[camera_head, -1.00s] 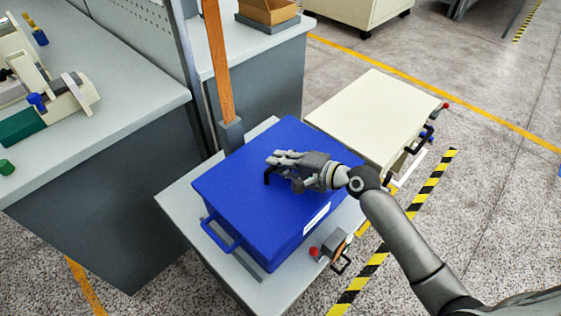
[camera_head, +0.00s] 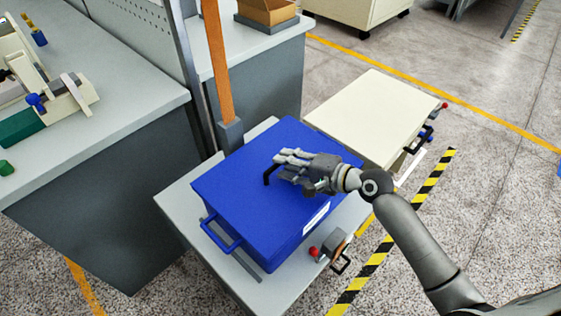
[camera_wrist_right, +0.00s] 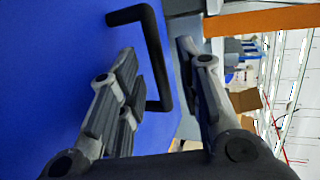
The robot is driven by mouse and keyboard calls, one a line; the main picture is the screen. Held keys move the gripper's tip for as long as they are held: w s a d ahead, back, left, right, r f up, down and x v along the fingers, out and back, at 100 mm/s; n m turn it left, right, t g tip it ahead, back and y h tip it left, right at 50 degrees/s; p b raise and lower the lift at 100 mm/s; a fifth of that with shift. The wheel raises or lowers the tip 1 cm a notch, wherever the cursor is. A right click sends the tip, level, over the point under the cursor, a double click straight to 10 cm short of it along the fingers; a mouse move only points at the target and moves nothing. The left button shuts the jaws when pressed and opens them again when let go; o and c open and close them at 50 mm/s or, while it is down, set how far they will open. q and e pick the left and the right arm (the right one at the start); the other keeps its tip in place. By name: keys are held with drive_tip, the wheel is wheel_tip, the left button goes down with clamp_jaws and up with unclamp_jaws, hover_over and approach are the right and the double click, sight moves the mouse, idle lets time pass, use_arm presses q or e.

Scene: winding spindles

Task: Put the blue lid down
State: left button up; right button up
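The blue lid (camera_head: 250,185) lies flat on top of the blue box (camera_head: 283,250), and I see no gap between them. The lid's black handle (camera_head: 269,173) stands up from it; it also shows in the right wrist view (camera_wrist_right: 158,60). My right gripper (camera_head: 282,168) is at the handle, just to its right in the head view. In the right wrist view the fingers (camera_wrist_right: 155,72) are spread apart, with the handle ahead of and partly between them, not clamped. My left gripper is not in view.
The box stands on a light grey table (camera_head: 180,205) with a small red-knobbed device (camera_head: 331,249) at its front edge. A cream-topped cart (camera_head: 370,112) stands behind to the right. An orange post (camera_head: 216,60) rises behind the box. A grey workbench (camera_head: 120,110) is at left.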

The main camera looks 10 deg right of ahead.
drive_tip(key=v, duration=0.9)
drive_tip(key=shift+s, duration=0.1)
